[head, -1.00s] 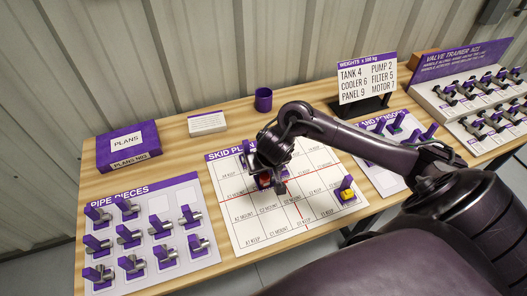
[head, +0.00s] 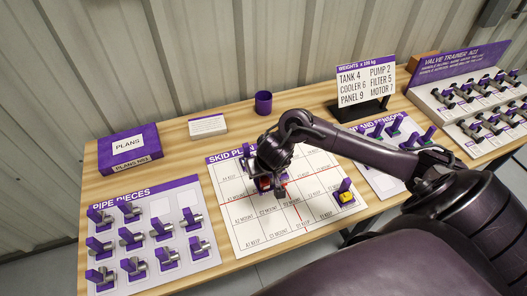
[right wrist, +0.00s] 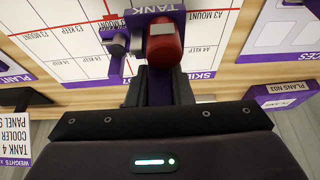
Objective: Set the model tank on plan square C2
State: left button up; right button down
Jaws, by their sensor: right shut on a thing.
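My right gripper (head: 266,183) is over the left-middle part of the skid plan board (head: 318,208) and is shut on the model tank. In the right wrist view the tank (right wrist: 165,45) is a red cylinder with a purple part lettered TANK, at the top centre. A grey cylinder (right wrist: 118,46) shows beside it; I cannot tell whether it belongs to the tank. The arm and gripper hide several plan squares, and I cannot tell whether the tank touches the board. My left gripper is not in view.
A yellow and purple model (head: 345,194) stands on the board's right side. The pipe pieces board (head: 205,235) lies to the left. A purple cup (head: 263,102), a plans box (head: 128,146) and a weights sign (head: 366,82) stand behind. A valve trainer (head: 465,85) is at the right.

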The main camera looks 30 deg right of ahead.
aim_at(263, 183)
jog(key=shift+f, duration=0.1)
jog(key=shift+f+b, duration=1.75)
jog(key=shift+f, duration=0.95)
jog(key=shift+f, duration=0.45)
jog(key=shift+f+b, duration=0.9)
jog(key=shift+f, duration=0.4)
jog(key=shift+p, duration=0.5)
